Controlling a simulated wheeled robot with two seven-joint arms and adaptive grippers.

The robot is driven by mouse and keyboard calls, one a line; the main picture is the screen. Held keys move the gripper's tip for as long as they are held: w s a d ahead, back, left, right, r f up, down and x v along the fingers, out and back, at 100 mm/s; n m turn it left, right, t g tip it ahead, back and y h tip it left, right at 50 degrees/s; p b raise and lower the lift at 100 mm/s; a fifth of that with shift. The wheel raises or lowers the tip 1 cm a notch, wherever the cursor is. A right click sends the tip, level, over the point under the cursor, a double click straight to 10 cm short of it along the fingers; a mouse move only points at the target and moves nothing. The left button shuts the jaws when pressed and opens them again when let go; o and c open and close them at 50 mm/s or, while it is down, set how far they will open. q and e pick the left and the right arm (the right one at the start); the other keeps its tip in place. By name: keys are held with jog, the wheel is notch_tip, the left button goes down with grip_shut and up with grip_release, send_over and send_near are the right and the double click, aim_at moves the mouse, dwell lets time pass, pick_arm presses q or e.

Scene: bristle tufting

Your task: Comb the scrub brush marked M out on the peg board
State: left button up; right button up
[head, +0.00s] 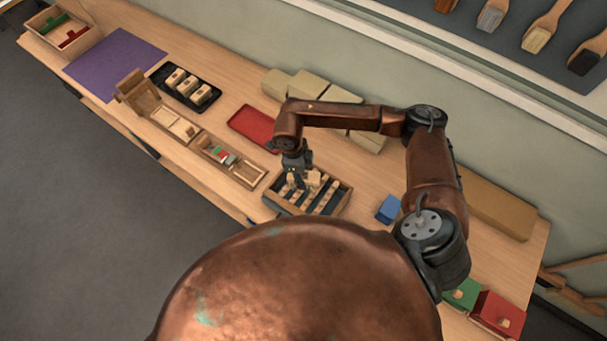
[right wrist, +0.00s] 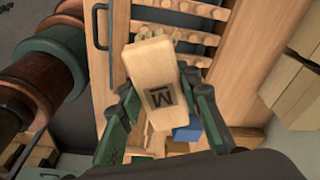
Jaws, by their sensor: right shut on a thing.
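The scrub brush marked M (right wrist: 155,75) is a pale wooden block with a dark M in a square, facing the camera in the right wrist view. My right gripper (right wrist: 163,98) has its green fingers on both sides of the block and is shut on it. The brush is over the peg board (right wrist: 119,35), a wooden frame with rows of round pegs. Its bristles are mostly hidden, and I cannot tell whether they touch the pegs. In the head view my right gripper (head: 294,178) is above the peg board (head: 285,208). My left gripper is not in view.
A red tray (head: 253,124) and pale blocks (head: 308,84) lie behind the peg board. Wooden boxes (head: 228,158) stand to its left, with a black tray of blocks (head: 186,87) and a purple mat (head: 115,62) farther left. A blue block (head: 388,209) is to the right.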

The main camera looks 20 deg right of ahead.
jog(key=shift+s+m+p, duration=0.15)
jog(key=shift+m+p, duration=0.25)
jog(key=shift+m, duration=0.6)
jog(key=shift+s+f+m, duration=0.1)
jog(key=shift+f+m, duration=0.05)
jog(key=shift+m, duration=0.55)
jog(key=shift+s+f+m+g+p, duration=0.1)
jog(key=shift+m+g+p, duration=0.25)
jog(key=shift+m, duration=0.15)
jog(key=shift+s+a+f+m+y, duration=0.1)
jog(key=shift+f+m+y, duration=0.15)
jog(key=shift+m+y, duration=0.05)
jog(key=shift+f, duration=0.25)
jog(key=shift+f+b, duration=0.4)
pick_arm(q)
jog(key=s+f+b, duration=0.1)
jog(key=b, duration=0.1)
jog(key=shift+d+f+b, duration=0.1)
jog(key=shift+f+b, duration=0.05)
jog(key=shift+b, duration=0.2)
pick_arm(e)
notch_tip(320, 180, down, 5)
jog(key=shift+f, duration=0.1)
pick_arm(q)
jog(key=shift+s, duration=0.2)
